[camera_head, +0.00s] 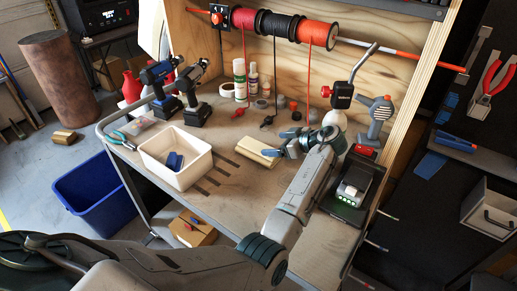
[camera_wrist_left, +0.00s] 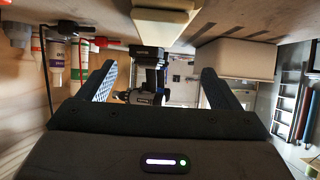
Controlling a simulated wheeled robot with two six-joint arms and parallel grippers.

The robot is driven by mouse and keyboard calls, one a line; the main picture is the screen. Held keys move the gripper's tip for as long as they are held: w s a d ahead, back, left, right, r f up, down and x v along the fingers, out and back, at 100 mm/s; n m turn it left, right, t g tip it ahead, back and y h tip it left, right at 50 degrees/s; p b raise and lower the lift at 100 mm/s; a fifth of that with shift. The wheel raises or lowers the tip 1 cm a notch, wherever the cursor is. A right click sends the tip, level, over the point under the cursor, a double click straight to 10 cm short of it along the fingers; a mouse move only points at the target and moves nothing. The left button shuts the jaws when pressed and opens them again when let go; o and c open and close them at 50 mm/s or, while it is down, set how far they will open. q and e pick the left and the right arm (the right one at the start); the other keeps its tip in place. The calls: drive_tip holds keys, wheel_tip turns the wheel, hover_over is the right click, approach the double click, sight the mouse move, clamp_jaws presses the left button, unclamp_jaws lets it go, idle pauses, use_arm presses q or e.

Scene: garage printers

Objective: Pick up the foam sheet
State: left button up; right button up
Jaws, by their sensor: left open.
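The foam sheet, a pale beige slab (camera_head: 257,151), lies on the workbench between the white bin and my left gripper. It also shows at the top of the left wrist view (camera_wrist_left: 163,25), where the picture is upside down. My left gripper (camera_head: 276,147) is close to the right end of the slab. Its two fingers are spread wide in the left wrist view (camera_wrist_left: 160,85), with nothing held between them. The slab appears ahead of the fingers, towards the bench surface. My right gripper does not show.
A white bin (camera_head: 153,148) with a dark blue item inside stands left of the slab. Cordless drills (camera_head: 193,98), bottles (camera_head: 240,78) and small hanging parts stand behind. A black device (camera_head: 352,188) is at the right. A blue tub (camera_head: 95,196) stands on the floor. The front bench top is mostly clear.

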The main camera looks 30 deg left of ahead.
sight(260, 148)
use_arm(q)
drive_tip(key=shift+w+a+f+p, duration=0.15)
drive_tip(key=shift+a+f, duration=0.15)
drive_tip(key=shift+f, duration=0.3)
drive_tip(key=shift+s+a+f+p, duration=0.15)
drive_tip(key=shift+a+f, duration=0.1)
drive_tip(key=shift+f, duration=0.35)
drive_tip(key=shift+w+a+f, duration=0.1)
drive_tip(key=shift+a+f, duration=0.05)
drive_tip(key=shift+a, duration=0.1)
drive_tip(key=p+x, duration=0.2)
drive_tip(key=x, duration=0.3)
drive_tip(key=shift+a+f, duration=0.2)
drive_tip(key=shift+a, duration=0.2)
drive_tip(key=shift+d, duration=0.1)
drive_tip(key=c, duration=1)
drive_tip(key=shift+c, duration=0.2)
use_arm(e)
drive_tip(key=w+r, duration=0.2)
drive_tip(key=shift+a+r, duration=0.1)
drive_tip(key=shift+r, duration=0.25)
